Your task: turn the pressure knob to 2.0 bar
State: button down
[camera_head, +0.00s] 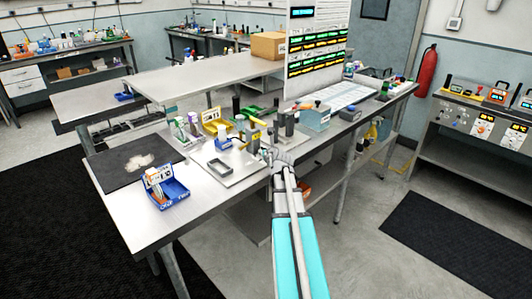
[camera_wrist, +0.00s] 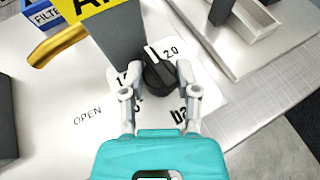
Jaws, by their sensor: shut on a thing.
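The black pressure knob (camera_wrist: 158,74) sits on a white dial plate in the wrist view, at the foot of a grey post (camera_wrist: 117,38). The dial carries a "2.0" label (camera_wrist: 171,51) at the knob's upper right, a partly hidden label at its left and "bar" below, partly covered. A white pointer mark on the knob points up the picture, just left of the "2.0". My gripper (camera_wrist: 158,84) is shut on the knob, with one finger on each side. In the head view my gripper (camera_head: 281,158) is at the workbench's near right edge; the knob is too small to make out there.
A yellow handle (camera_wrist: 57,46) sticks out left of the post, near the word "OPEN". A blue "FILTER" box (camera_wrist: 40,14) is at the upper left. A metal tray (camera_wrist: 240,30) lies at the upper right. The workbench (camera_head: 150,228) has a blue bin (camera_head: 172,192) at its near left.

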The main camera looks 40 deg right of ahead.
dwell(0.4)
jog(key=shift+c, duration=1.8)
grip_release()
jog(key=shift+d+n+y, duration=0.15)
jog(key=shift+n+y, duration=0.75)
jog(key=shift+y, duration=0.1)
